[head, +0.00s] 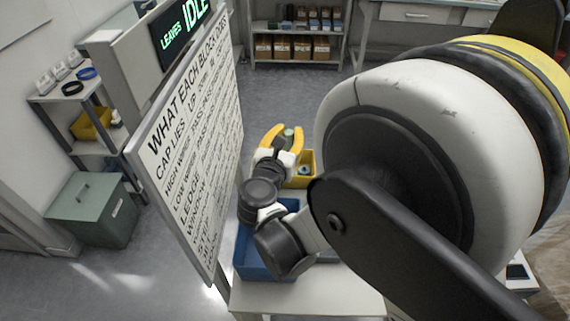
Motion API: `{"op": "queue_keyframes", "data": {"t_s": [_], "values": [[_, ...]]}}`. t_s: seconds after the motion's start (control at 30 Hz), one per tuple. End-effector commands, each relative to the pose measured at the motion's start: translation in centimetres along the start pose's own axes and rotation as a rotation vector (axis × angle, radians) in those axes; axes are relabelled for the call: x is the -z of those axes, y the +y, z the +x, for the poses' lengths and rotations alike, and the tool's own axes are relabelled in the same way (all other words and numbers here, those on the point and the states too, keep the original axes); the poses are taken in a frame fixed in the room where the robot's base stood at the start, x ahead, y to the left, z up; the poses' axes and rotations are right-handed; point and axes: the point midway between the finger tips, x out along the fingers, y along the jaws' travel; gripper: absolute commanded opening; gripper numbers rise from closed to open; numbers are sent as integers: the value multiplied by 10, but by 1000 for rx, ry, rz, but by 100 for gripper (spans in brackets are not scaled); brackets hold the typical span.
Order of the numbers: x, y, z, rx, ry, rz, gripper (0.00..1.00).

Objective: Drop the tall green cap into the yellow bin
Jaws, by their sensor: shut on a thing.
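My gripper (283,130), with yellow fingers, is shut on the green cap (289,133). Only a small part of the cap shows between the fingers, so its full height and tilt cannot be told. The yellow bin (312,158) stands on the white table, just right of and partly behind my gripper in the head view. My arm hides the left part of the bin. A small pale teal thing (304,170) shows inside the bin. How high the cap is above the bin cannot be told.
A blue bin (245,262) stands nearer on the white table (340,295), partly under my arm. A large text board (190,150) stands close on the left. A green lidded box (92,210) and a side shelf are farther left. Shelving with cardboard boxes (292,47) is at the back.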

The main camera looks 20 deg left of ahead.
Motion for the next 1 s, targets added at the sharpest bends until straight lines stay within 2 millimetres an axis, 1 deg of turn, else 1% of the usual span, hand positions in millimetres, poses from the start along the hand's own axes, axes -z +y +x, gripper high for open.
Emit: {"op": "queue_keyframes", "data": {"t_s": [0.13,0.17,0.2,0.23,0.53,0.63,0.77,1.0], "values": [[-1,0,0,0,0,0,10],[-1,0,0,0,0,0,25],[-1,0,0,0,0,0,37],[-1,0,0,0,0,0,47],[-1,0,-1,0,0,0,47],[-1,1,-7,-2,0,0,47],[-1,1,-29,-4,0,0,47],[-1,2,-83,-6,0,-1,47]]}}
